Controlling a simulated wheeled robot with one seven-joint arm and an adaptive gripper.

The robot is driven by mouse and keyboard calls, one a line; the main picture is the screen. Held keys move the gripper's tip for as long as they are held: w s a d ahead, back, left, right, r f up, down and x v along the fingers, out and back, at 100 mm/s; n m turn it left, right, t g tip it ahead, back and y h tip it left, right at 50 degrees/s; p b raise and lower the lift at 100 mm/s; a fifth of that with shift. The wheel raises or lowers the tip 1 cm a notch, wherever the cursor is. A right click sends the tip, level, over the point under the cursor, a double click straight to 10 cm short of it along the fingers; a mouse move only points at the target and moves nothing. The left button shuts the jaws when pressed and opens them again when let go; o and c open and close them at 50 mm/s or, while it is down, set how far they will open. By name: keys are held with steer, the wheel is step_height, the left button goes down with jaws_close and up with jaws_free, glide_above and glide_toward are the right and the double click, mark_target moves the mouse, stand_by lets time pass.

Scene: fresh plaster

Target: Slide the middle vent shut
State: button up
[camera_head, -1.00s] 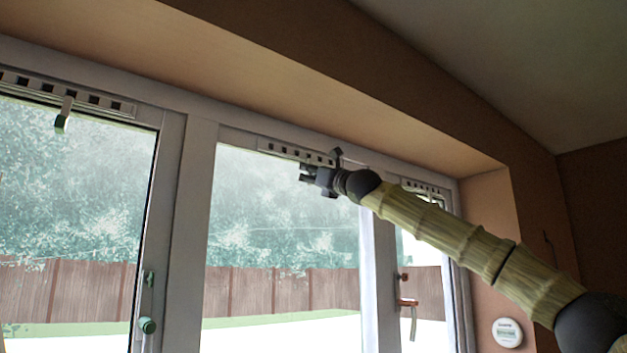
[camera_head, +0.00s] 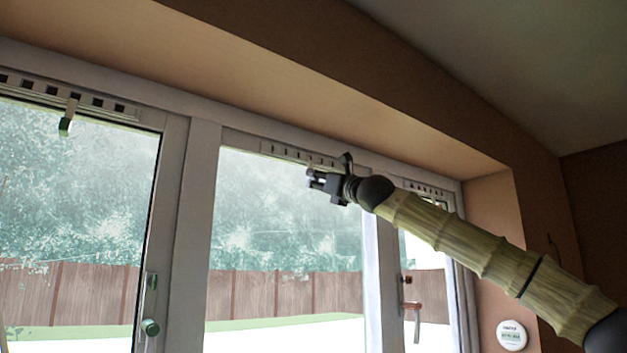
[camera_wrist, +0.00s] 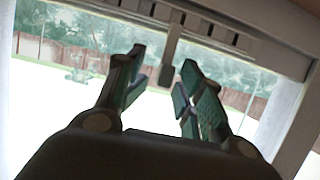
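The middle vent (camera_head: 285,152) is a pale slotted strip along the top of the middle window frame. Its slots show as narrow dark slits. In the wrist view the vent (camera_wrist: 215,30) runs across the top, with slots partly dark. A tab (camera_wrist: 171,50) hangs from it, its dark lower end between my fingers in the picture, nearer the right one. My gripper (camera_head: 314,180) is just under the vent's right part. In the wrist view my gripper (camera_wrist: 163,57) has its fingers apart, with a gap around the tab; contact cannot be told.
The left vent (camera_head: 60,92) has wide dark slots and a hanging tab (camera_head: 69,116). The right vent (camera_head: 425,188) is partly behind my arm. Window handles (camera_head: 150,326) and (camera_head: 413,306) sit lower. The sloping reveal is close above my gripper.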

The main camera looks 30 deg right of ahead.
steer(key=v, duration=0.8)
steer(key=shift+f, duration=0.2)
steer(key=shift+w, duration=0.15)
